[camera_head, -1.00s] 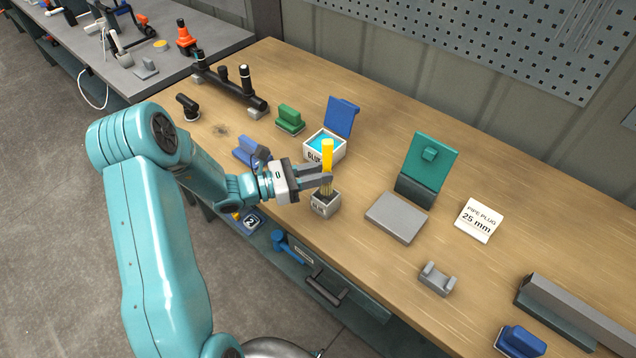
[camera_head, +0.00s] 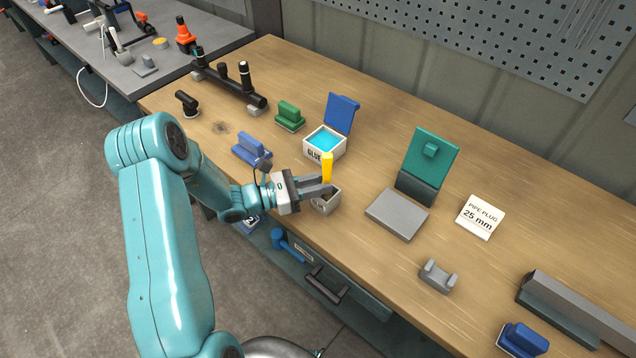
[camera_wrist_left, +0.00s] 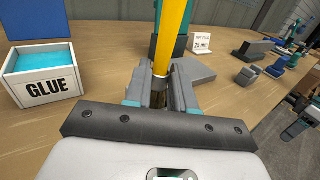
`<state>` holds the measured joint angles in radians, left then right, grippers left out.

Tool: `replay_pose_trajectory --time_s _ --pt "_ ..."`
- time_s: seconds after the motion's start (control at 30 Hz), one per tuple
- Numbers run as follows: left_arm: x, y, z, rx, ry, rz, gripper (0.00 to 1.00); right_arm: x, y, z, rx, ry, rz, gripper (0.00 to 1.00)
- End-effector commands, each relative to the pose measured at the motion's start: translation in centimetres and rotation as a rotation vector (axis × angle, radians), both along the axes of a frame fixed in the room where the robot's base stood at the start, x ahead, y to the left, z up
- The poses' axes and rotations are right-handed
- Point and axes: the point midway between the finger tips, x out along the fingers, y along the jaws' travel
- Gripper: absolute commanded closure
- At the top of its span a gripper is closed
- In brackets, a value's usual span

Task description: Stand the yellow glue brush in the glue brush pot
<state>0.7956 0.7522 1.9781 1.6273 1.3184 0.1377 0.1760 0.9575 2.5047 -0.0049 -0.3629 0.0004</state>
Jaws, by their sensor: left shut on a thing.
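The yellow glue brush (camera_head: 327,167) stands upright in the jaws of my left gripper (camera_head: 328,185), its yellow handle rising above the fingers. My left gripper is shut on it. In the left wrist view the brush handle (camera_wrist_left: 172,35) runs up from between the fingers (camera_wrist_left: 161,92). The grey glue brush pot (camera_head: 325,203) is directly below the gripper on the bench near its front edge. The fingers partly cover the pot's top, and the brush's lower end is hidden, so how deep it sits in the pot cannot be told. My right gripper is not in view.
A white glue box (camera_head: 324,150) with blue glue and an open blue lid stands just behind; it also shows in the wrist view (camera_wrist_left: 45,85). A blue block (camera_head: 252,150) lies left of the gripper. A grey plate (camera_head: 397,216) and green stand (camera_head: 428,165) are to the right.

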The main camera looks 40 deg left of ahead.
Motion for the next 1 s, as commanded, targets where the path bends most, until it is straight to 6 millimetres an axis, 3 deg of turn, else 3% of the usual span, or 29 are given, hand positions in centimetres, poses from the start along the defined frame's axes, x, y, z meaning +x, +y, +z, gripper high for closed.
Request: replay_pose_trajectory --time_s 0.03,0.07,0.1,0.13,0.43,0.57,1.0 --pt "0.0 0.0 0.1 -0.001 -0.001 0.000 1.00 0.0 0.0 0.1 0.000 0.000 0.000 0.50" --pt "0.0 0.0 0.1 0.000 0.000 0.000 0.69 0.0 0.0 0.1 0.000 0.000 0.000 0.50" --pt "0.0 0.0 0.1 0.000 0.000 0.000 0.56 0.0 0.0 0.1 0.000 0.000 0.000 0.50" --pt "0.0 0.0 0.1 0.000 0.000 0.000 0.50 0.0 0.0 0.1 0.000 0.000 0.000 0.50" --pt "0.0 0.0 0.3 0.000 0.000 0.000 0.50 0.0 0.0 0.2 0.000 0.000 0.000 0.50" --pt "0.0 0.0 1.8 0.001 -0.001 0.000 0.50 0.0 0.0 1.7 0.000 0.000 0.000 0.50" --pt "-7.8 6.1 1.1 0.001 0.000 0.004 0.50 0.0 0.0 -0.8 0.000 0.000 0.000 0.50"
